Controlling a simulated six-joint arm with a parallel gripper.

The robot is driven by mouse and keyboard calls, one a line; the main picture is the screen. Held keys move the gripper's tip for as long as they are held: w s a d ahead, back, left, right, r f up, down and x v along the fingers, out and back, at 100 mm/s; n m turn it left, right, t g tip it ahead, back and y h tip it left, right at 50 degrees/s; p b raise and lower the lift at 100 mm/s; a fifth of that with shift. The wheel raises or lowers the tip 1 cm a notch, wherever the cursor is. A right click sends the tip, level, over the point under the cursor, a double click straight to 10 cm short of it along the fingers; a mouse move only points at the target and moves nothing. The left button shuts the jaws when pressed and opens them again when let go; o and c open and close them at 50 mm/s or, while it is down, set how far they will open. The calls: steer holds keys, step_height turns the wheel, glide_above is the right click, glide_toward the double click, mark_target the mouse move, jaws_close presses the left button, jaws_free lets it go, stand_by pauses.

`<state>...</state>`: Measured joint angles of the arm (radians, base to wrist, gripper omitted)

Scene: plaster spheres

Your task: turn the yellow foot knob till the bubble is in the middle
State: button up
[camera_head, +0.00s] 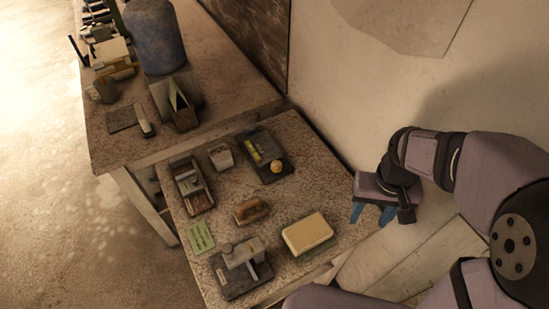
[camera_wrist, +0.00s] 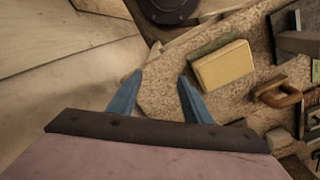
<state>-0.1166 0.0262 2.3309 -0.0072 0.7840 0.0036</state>
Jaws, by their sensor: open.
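The yellow foot knob (camera_head: 276,166) sits at the near right part of a dark flat plate (camera_head: 261,150) toward the back of the table. A yellow-green strip (camera_head: 253,151), which may be the bubble vial, lies on the same plate; the bubble is too small to make out. My gripper (camera_head: 371,214) has blue fingers and is open and empty, above the right edge of the table, well to the right of the plate. In the wrist view my open fingers (camera_wrist: 160,85) point toward the table edge. The knob cannot be made out in the wrist view.
A yellow block (camera_head: 308,233), also in the wrist view (camera_wrist: 223,66), lies nearest my gripper. A wooden-handled brush (camera_head: 251,210), a grey clamp-like device (camera_head: 242,262), a divided tray (camera_head: 192,186), a cup (camera_head: 221,157) and a green card (camera_head: 201,238) stand around. A wall rises behind.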

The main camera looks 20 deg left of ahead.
steer(key=w+a+r+n, duration=0.2)
steer(key=w+a, duration=0.4)
steer(key=n+p, duration=0.3)
steer(key=n, duration=0.1)
glide_above(277, 165)
steer(key=shift+d+f, duration=0.35)
steer(key=shift+f, duration=0.2)
steer(key=shift+a+f, duration=0.1)
steer(key=shift+a, duration=0.45)
steer(key=shift+d+f+p, duration=0.1)
steer(key=shift+f+p, duration=1.15)
steer(key=shift+f, duration=2.4)
steer(key=c, duration=1.1)
